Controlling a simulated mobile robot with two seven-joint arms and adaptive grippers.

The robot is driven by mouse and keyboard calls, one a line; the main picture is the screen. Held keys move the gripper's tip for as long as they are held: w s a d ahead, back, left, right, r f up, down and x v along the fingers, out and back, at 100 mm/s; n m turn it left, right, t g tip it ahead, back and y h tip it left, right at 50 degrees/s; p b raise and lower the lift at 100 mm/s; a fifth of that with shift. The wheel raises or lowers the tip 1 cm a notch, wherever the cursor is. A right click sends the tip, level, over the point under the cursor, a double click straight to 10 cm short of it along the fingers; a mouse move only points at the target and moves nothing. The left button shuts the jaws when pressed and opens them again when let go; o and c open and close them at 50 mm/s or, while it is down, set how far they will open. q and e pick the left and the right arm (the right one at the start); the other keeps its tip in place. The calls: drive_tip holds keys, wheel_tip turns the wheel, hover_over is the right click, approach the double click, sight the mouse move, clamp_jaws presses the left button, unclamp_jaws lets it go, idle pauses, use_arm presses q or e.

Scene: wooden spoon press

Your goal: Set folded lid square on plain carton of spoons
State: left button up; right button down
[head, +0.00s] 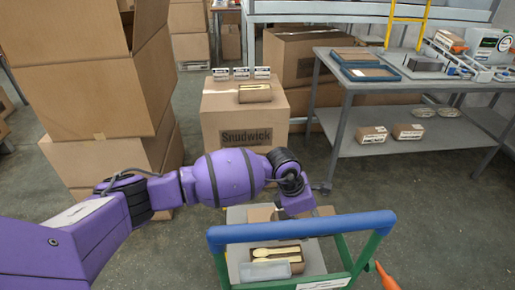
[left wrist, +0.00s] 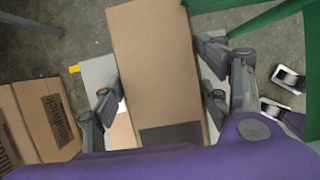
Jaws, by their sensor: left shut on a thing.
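My left gripper (left wrist: 160,88) is shut on a long brown cardboard piece (left wrist: 158,60), which looks like the folded lid, with fingers on both its long sides. A dark label patch shows at its near end. In the head view my left wrist hides the fingertips (head: 294,207), and brown card (head: 262,214) shows beside them over the cart. A brown carton with pale wooden spoons on top (head: 288,253) sits in the cart, nearer than the gripper. I cannot tell whether this is the plain carton. My right gripper is out of view.
The cart's blue handle (head: 300,229) and green frame (head: 365,262) stand close around the gripper. A translucent box (head: 265,271) lies before the spoon carton. Beyond are a Snudwick box (head: 218,112) carrying a small carton (head: 255,93), stacked boxes (head: 95,75) and a grey bench (head: 420,143).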

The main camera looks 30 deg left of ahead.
use_arm(q)
drive_tip(key=s+a+f, duration=0.2)
drive_tip(key=s+a, duration=0.1)
drive_tip(key=s, duration=0.1)
hover_over(281, 255)
drive_tip(key=f, duration=0.4)
drive_tip(key=shift+w, duration=0.3)
drive_tip(key=shift+s+a+f, duration=0.35)
drive_tip(key=shift+s+f, duration=0.1)
drive_tip(key=shift+f, duration=0.3)
drive_tip(key=f, duration=0.2)
drive_tip(key=shift+s+a+f+b, duration=0.1)
drive_tip(key=shift+s+f+b, duration=0.1)
drive_tip(key=shift+f+b, duration=0.15)
drive_tip(key=shift+f, duration=0.35)
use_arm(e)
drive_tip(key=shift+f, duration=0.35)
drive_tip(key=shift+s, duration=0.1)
use_arm(q)
drive_tip(key=shift+f+b, duration=0.4)
drive_tip(key=shift+f, duration=0.2)
drive_tip(key=o, duration=1)
drive_tip(key=shift+o, duration=0.2)
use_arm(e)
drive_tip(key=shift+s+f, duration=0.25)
